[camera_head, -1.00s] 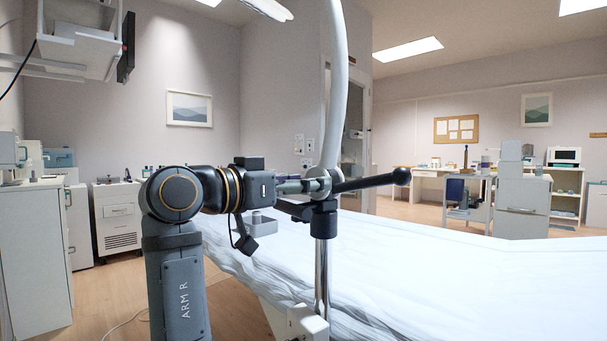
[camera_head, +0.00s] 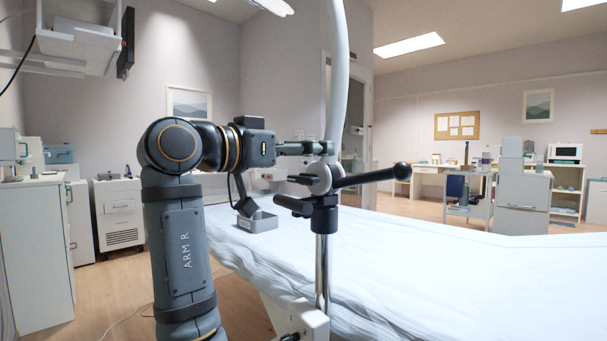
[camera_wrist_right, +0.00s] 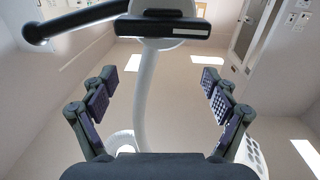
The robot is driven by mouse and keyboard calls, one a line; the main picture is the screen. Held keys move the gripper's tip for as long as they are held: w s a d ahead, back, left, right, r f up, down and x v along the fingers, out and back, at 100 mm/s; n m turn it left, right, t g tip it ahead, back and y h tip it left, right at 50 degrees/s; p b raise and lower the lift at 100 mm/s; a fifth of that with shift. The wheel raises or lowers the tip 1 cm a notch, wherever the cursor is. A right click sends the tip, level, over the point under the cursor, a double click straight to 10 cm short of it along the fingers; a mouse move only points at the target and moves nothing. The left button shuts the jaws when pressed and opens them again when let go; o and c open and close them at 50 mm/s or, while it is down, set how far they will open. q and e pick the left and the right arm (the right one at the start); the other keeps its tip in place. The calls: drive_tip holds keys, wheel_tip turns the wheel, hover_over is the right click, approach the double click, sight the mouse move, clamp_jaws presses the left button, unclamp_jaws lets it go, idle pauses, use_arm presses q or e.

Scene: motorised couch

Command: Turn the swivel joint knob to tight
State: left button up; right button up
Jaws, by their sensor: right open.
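The swivel joint (camera_head: 322,178) sits at the top of a chrome post beside the couch. A long black lever (camera_head: 365,179) with a ball end sticks out to its right. Short dark handles (camera_head: 293,206) stick out on its left, and I cannot tell which part is the tightening knob. My right gripper (camera_head: 318,147) is just above the joint, in front of the pale curved tube. In the right wrist view, its padded fingers (camera_wrist_right: 158,98) are wide apart with nothing gripped. The joint (camera_wrist_right: 163,28) and ball lever (camera_wrist_right: 75,20) show at the top there. My left gripper is out of view.
The couch (camera_head: 430,275) with its white cover fills the lower right. A pale curved tube (camera_head: 337,70) rises above the joint. Cabinets (camera_head: 32,250) stand at the left.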

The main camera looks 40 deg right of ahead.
sight(304, 176)
wheel_tip(304, 176, up, 5)
drive_tip(key=shift+f, duration=0.1)
idle(0.5)
